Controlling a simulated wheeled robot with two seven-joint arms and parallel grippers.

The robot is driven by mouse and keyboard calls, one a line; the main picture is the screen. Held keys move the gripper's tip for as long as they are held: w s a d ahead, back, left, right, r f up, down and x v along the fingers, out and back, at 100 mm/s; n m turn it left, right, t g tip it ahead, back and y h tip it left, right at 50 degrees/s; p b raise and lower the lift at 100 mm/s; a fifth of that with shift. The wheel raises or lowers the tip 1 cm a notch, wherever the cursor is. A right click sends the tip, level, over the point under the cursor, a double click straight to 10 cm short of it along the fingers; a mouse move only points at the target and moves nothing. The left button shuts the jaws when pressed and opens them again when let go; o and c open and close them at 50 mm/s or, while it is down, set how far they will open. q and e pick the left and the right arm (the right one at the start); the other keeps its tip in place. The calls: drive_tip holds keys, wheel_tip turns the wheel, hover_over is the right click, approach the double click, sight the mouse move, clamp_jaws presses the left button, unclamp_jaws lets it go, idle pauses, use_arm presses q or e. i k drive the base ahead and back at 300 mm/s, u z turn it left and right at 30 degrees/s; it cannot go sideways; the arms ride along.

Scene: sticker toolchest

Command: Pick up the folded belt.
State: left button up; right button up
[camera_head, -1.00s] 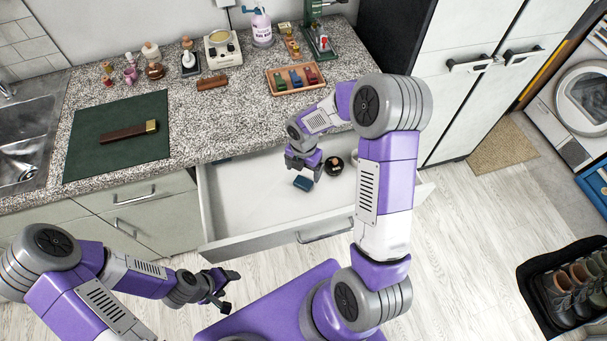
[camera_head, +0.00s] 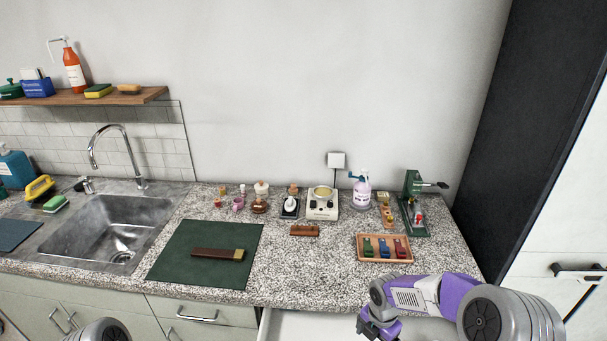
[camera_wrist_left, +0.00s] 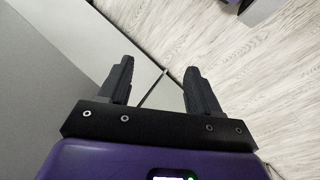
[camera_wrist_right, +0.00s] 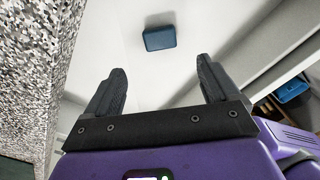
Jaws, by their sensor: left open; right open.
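A dark brown strip with a brass-coloured end, which looks like the folded belt (camera_head: 212,254), lies flat on the green mat (camera_head: 190,275) on the counter. My right gripper (camera_head: 372,327) is at the counter's front edge, to the right of the strip and well apart from it. In the right wrist view this gripper (camera_wrist_right: 160,72) is open and empty, with a blue block (camera_wrist_right: 159,38) lying ahead in the white drawer. My left gripper (camera_wrist_left: 159,68) is open and empty in the left wrist view, beside a pale cabinet front and above the floor.
A small brown block (camera_head: 304,231), a tray with coloured pieces (camera_head: 385,259) and a green press (camera_head: 413,205) stand to the right of the mat. Several bottles and a scale (camera_head: 322,205) line the back. The sink (camera_head: 110,232) is left. The open drawer (camera_head: 300,325) juts out below.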

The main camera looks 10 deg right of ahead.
sight(238, 255)
drive_tip(key=k, duration=1)
